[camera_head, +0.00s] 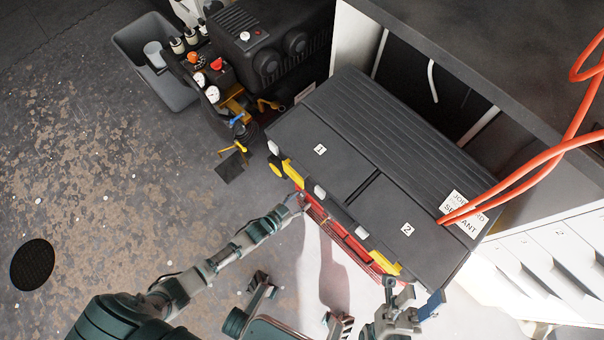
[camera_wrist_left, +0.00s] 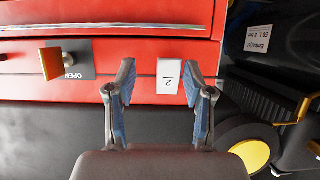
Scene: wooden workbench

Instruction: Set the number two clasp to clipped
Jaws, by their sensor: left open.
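The chest's red front shows in the left wrist view, with a white label reading 2 (camera_wrist_left: 170,76). To the left of the label, an orange clasp (camera_wrist_left: 52,64) stands out from a dark plate marked OPEN (camera_wrist_left: 72,62). My left gripper (camera_wrist_left: 160,82) is open and empty, its fingertips on either side of the label and to the right of the clasp. In the head view my left gripper (camera_head: 300,203) is at the chest's front; the clasp cannot be made out there. My right gripper (camera_head: 412,292) is by the chest's front right corner, its fingers apart and empty.
The black chest lid (camera_head: 345,150) has panels labelled 1 and 2. Orange hoses (camera_head: 530,172) cross its right end. A black compressor (camera_head: 265,50) and a grey bin (camera_head: 165,85) stand at the upper left. A yellow-hubbed wheel (camera_wrist_left: 252,155) is close right of my left fingers.

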